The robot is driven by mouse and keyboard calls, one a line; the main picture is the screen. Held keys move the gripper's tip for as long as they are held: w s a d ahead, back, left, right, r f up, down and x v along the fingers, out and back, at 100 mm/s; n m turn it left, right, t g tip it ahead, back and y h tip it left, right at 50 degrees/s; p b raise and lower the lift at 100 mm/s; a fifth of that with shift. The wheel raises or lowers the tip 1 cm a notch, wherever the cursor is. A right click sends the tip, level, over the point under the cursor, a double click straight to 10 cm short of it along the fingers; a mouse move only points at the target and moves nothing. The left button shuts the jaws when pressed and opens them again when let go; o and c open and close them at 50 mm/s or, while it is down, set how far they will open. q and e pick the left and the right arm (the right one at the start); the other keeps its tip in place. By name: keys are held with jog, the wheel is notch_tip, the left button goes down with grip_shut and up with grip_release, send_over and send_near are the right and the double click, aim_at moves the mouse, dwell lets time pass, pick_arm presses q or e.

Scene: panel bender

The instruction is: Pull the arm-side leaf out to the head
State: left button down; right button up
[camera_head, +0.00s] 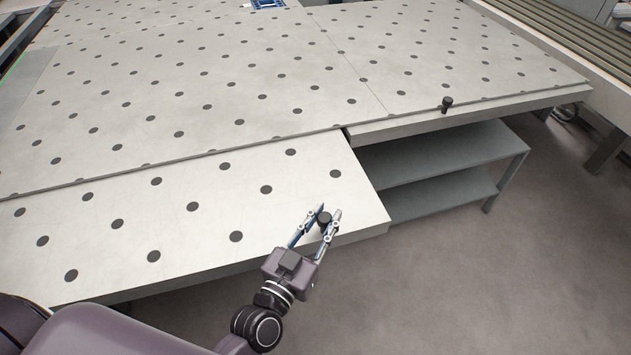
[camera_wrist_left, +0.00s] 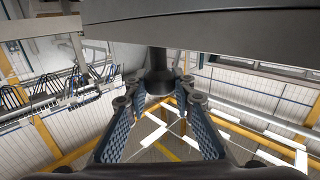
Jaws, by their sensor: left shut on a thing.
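The arm-side leaf (camera_head: 205,232) is a pale plate with dark round holes. It stands out from under the edge of the main table (camera_head: 215,95) towards me, at the lower left of the head view. A black knob (camera_head: 325,217) is at its front right corner. My left gripper (camera_head: 327,213) is shut on this knob, with a finger on each side. In the left wrist view the dark knob (camera_wrist_left: 159,74) is between the two blue-padded fingers (camera_wrist_left: 160,108), under the dark plate edge. My right gripper is in neither view.
A second leaf (camera_head: 480,112) with its own black knob (camera_head: 446,104) lies mostly under the table's right part. Grey shelves (camera_head: 440,165) stand below it. The floor (camera_head: 480,290) at the lower right is clear. A slatted conveyor (camera_head: 570,40) is at the upper right.

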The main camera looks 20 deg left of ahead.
pick_arm(q)
jog(key=s+d+p, duration=0.1)
jog(key=s+d, duration=0.5)
jog(key=s, duration=0.3)
jog(key=s+d+p, duration=0.2)
jog(key=s+d, duration=0.4)
jog(key=s, duration=0.3)
jog(key=shift+s+d, duration=0.15)
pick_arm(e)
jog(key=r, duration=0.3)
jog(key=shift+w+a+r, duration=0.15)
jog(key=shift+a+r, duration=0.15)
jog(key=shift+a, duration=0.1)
pick_arm(q)
jog(key=c, duration=1.8)
grip_release()
jog(key=shift+o, duration=1)
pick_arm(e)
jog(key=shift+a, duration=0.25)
